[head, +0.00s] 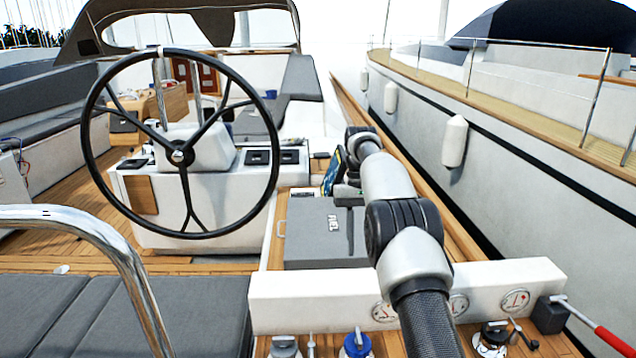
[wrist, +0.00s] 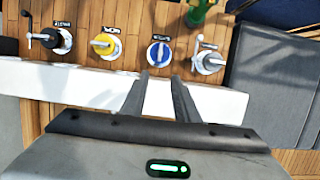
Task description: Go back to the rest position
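My gripper (head: 348,196) is above the grey box marked FUEL (head: 318,232) in the head view, with my arm reaching forward from the bottom edge. In the wrist view its two fingers (wrist: 160,76) stand apart with nothing between them. A green light shows on its body. Beyond the fingertips is a blue knob (wrist: 159,54) on a wooden panel, which also shows in the head view (head: 357,343). A yellow knob (wrist: 105,45) and a grey valve (wrist: 208,61) flank it.
A black crank valve (head: 492,336) and a red-handled lever (head: 600,334) are at the lower right. A white ledge with gauges (head: 515,301) lies under my arm. The steering wheel (head: 178,152) stands left. A green object (wrist: 199,12) stands past the valves.

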